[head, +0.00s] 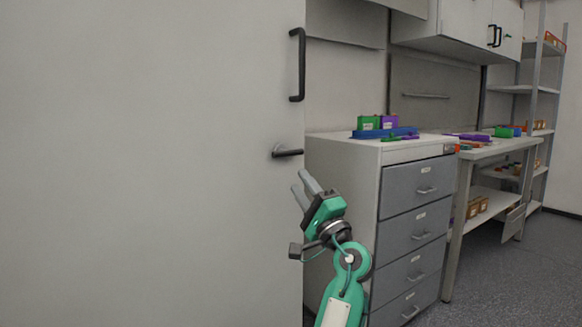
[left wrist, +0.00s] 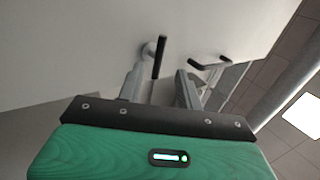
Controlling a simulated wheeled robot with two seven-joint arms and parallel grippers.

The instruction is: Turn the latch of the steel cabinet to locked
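The steel cabinet (head: 150,150) is a large pale door on the left of the head view. Its latch (head: 289,153) is a short dark lever on a round base near the door's right edge. The lever lies about level, its free end to the right. My left gripper (head: 300,180) is just below the latch, fingers pointing up toward it, with a small gap. In the left wrist view the gripper (left wrist: 160,70) is open and empty, and the latch (left wrist: 159,55) appears between and beyond its fingertips. My right gripper is not in view.
A dark door handle (head: 300,65) sits above the latch and also shows in the left wrist view (left wrist: 210,63). A grey drawer unit (head: 415,190) stands right of the cabinet, with green and purple items (head: 378,122) on top. A workbench (head: 500,148) stands farther right.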

